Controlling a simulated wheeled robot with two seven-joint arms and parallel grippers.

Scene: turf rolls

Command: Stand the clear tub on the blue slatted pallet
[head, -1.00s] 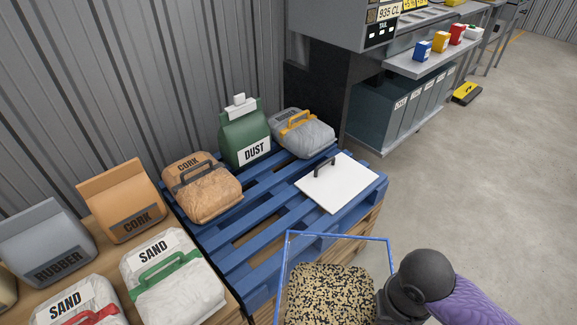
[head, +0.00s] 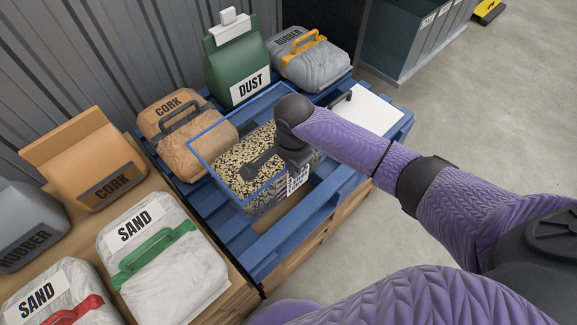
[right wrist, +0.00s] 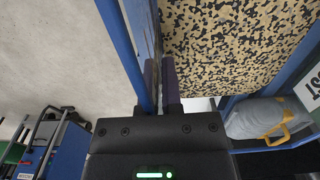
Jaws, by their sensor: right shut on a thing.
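The clear tub (head: 260,202) has a blue rim and holds black-and-tan speckled granules; a label shows on its near side. It is upright over the blue slatted pallet (head: 268,252), between the brown cork bag and the white board. I cannot tell whether its base touches the slats. My right gripper (head: 258,166) is shut on the tub's right-hand wall at the rim. In the right wrist view the fingers (right wrist: 161,80) pinch the wall, with the granules (right wrist: 235,45) beside them. My left gripper is out of view.
On the pallet stand a brown cork bag (head: 205,148), a green dust bag (head: 236,68), a grey rubber bag (head: 318,68) and a white board (head: 368,108) with a dark handle. Sand bags (head: 165,265) lie at left. Bare slats show at the pallet's near side.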

